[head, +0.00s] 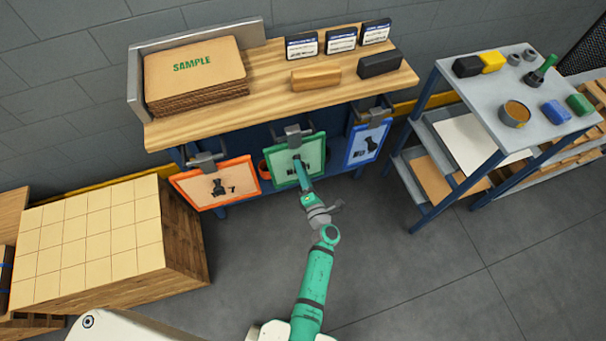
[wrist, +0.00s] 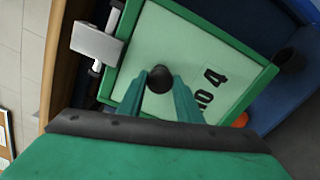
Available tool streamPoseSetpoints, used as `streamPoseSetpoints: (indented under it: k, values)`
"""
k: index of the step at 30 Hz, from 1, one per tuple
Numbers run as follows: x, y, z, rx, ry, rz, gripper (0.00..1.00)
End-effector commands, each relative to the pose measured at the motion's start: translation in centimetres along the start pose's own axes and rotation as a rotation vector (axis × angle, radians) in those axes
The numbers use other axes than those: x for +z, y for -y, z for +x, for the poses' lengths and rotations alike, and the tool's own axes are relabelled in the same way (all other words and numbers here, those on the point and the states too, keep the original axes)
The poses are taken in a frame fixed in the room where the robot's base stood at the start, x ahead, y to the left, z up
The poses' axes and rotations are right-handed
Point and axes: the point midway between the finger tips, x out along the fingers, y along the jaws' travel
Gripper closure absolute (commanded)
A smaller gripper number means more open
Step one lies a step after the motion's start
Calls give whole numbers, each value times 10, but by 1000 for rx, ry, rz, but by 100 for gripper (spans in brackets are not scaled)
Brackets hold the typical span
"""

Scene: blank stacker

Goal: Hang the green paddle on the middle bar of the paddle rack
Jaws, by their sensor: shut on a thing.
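The green paddle (head: 312,150) is a pale board with a green frame, at the middle place under the bench's front edge. My gripper (head: 298,163) is shut on the black knob (wrist: 160,78) on its face; the paddle also shows in the wrist view (wrist: 185,35). A grey metal bracket (head: 293,134) is at the paddle's top edge, and in the wrist view the bracket (wrist: 97,45) sits against that edge with a light rod beside it. I cannot tell whether the paddle's weight rests on the middle bar.
An orange paddle (head: 240,172) hangs at the left and a blue paddle (head: 358,146) at the right, both close to the green one. The wooden bench (head: 270,98) is above. A grey cart (head: 470,100) stands right and stacked boxes (head: 90,240) left. The floor in front is clear.

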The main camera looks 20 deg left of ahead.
Motion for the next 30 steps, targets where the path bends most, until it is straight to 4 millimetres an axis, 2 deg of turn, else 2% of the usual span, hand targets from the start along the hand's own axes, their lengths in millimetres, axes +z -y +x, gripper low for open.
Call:
streamPoseSetpoints:
  k: [6,16,30]
  values:
    - [0,-1,12,4,-1,0,100]
    - [-6,15,12,4,-1,-1,100]
    - [-8,20,11,5,-1,-1,100]
